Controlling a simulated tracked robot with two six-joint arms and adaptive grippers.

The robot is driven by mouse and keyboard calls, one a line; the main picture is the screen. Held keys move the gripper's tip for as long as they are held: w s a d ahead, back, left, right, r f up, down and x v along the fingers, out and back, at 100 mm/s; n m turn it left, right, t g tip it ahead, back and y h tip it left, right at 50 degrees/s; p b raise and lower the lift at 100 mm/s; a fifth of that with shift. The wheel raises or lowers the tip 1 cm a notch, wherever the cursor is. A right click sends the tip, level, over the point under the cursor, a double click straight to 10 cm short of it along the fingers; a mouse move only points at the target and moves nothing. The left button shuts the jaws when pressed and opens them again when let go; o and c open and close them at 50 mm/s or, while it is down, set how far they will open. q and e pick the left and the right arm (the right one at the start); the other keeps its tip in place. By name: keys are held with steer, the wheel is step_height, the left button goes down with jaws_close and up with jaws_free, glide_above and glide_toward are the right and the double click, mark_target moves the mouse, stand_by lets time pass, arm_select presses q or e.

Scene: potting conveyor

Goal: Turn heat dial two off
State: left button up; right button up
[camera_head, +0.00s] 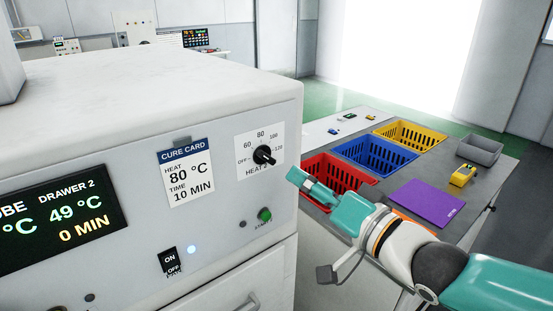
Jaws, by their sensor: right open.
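Heat dial two (263,155) is a black knob on a white scale plate marked OFF, 60, 80, 100 and 120, with HEAT 2 printed below. It sits at the right of the front of a white oven (225,210). I cannot tell for certain which mark the knob points to. My right gripper (299,179) is just right of and below the dial, apart from it in the picture. It is open, and nothing shows between its fingers. My left gripper is out of view.
A cure card (188,178) reads 80 °C, 10 MIN. A display (60,218) shows 49 °C. Below the dial are a green START button (264,215) and an ON/OFF switch (169,261). Red (340,172), blue (374,154) and yellow (411,134) crates stand on the table behind my right arm.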

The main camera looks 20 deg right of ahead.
mark_target(271, 159)
steer(key=p+x, duration=0.2)
steer(key=x, duration=0.9)
steer(key=shift+w, duration=0.2)
